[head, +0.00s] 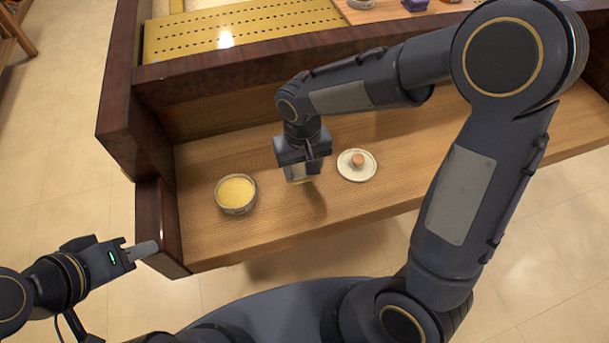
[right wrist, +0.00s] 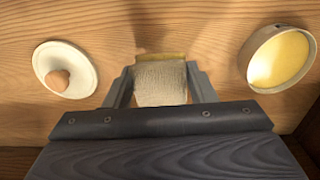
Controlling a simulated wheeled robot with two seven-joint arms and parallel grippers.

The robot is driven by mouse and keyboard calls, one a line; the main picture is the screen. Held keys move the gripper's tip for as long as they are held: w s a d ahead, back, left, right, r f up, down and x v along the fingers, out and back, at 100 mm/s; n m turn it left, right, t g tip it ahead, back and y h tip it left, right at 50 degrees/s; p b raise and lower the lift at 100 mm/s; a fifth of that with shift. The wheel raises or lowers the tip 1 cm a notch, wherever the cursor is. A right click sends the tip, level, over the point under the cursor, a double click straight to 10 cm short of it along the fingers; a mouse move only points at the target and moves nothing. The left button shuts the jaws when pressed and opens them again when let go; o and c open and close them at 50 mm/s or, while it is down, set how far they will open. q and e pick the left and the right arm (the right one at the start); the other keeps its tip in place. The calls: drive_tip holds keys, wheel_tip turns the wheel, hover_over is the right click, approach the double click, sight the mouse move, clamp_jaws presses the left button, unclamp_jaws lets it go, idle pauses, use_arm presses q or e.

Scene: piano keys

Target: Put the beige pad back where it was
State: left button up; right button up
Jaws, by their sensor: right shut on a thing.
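The beige pad (right wrist: 161,83) is held between the two fingers of my right gripper (right wrist: 161,88) in the right wrist view, with a yellowish strip along its far edge. In the head view the right gripper (head: 303,170) hangs over the wooden key ledge (head: 230,245), with the pad (head: 297,173) partly hidden under it. A shadow lies beside it on the wood, and I cannot tell whether the pad touches the ledge. My left gripper (head: 143,250) is off to the left, by the ledge's dark end block; its finger gap does not show.
A round bowl with yellow contents (head: 236,193) stands left of the right gripper. A white lid with a brown knob (head: 357,164) lies to its right. The dark end block (head: 160,225) bounds the ledge at left. Bare wood lies in front of the gripper.

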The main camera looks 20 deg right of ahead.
sight(304, 177)
drive_tip(key=shift+d+f, duration=0.2)
drive_tip(key=shift+f, duration=1.6)
drive_tip(key=shift+f+b, duration=0.1)
drive_tip(key=shift+b, duration=0.25)
drive_tip(key=o, duration=0.9)
